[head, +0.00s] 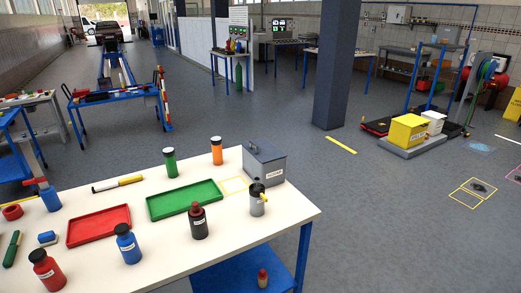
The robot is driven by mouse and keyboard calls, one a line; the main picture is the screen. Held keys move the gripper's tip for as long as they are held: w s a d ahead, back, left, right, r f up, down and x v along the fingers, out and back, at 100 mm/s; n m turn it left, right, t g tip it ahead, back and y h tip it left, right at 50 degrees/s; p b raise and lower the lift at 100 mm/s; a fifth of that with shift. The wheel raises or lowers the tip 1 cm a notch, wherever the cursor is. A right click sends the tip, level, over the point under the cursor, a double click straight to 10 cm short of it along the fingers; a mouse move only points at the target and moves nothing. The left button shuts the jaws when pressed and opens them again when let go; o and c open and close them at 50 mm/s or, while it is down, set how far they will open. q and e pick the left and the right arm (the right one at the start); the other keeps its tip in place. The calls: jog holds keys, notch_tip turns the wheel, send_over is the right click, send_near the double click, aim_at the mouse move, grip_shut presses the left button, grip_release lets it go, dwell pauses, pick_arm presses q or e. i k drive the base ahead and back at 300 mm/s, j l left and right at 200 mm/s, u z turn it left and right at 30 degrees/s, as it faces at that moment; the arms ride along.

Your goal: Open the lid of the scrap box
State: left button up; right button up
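A grey box (270,168) stands at the far right part of the white workbench (250,228). It has a small white label on its front, too small to read for sure; it looks like the scrap box. Its grey lid (265,152) appears shut, with a small handle at the top left. Neither of my grippers is in view.
Green (172,169) and orange (217,151) bottles stand left of the box. A green tray (158,212), a red tray (98,240) and a dark bottle (199,225) are nearer. A dark pillar (336,70) stands behind.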

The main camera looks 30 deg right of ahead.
aim_at(265, 151)
jog(key=i+l+u, duration=0.1)
jog(key=l, duration=0.25)
jog(key=i+l+u, duration=0.15)
jog(key=l, duration=0.2)
jog(key=i+l+u, duration=0.1)
jog(key=l, duration=0.25)
jog(key=i+l+u, duration=0.1)
jog(key=l, duration=0.25)
